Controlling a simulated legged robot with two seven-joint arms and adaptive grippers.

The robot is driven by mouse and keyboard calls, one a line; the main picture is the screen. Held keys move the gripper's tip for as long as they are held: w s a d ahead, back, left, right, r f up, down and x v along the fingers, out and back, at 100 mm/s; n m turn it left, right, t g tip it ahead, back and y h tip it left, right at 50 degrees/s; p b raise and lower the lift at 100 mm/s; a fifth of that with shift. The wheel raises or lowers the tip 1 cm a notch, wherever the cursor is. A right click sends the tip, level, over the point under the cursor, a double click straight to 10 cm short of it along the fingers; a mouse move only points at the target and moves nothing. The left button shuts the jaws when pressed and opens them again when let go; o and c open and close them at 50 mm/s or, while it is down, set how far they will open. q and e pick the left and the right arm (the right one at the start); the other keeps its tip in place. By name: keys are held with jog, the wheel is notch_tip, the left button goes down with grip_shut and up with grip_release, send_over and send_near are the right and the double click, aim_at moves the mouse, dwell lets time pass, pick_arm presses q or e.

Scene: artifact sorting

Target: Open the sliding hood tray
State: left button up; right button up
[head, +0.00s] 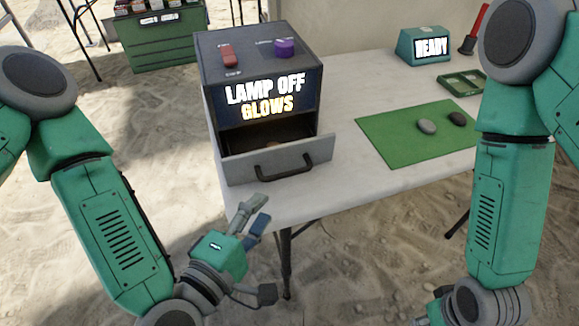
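The hood tray (233,168) is a grey drawer at the bottom of a dark box, the hood (212,85). It stands pulled out, with a gap above its front panel, and a small brownish thing (271,144) shows partly inside. Its dark bar handle (284,171) is on the front. My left gripper (262,248) is open and empty, below and in front of the handle and apart from it. My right gripper (437,312) is at the bottom edge, mostly cut off, with its fingers not visible.
The hood has a red switch (229,56), a purple knob (285,47) and a "LAMP OFF GLOWS" sign. On the white table (345,92) are a green mat (385,132) with two stones, a green tray (444,84) and a "READY" box (408,47). A green crate (160,49) stands behind.

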aim_at(289, 171)
pick_arm(q)
jog(key=b+x, duration=0.1)
jog(key=x, duration=1)
jog(key=shift+w, duration=0.15)
grip_shut()
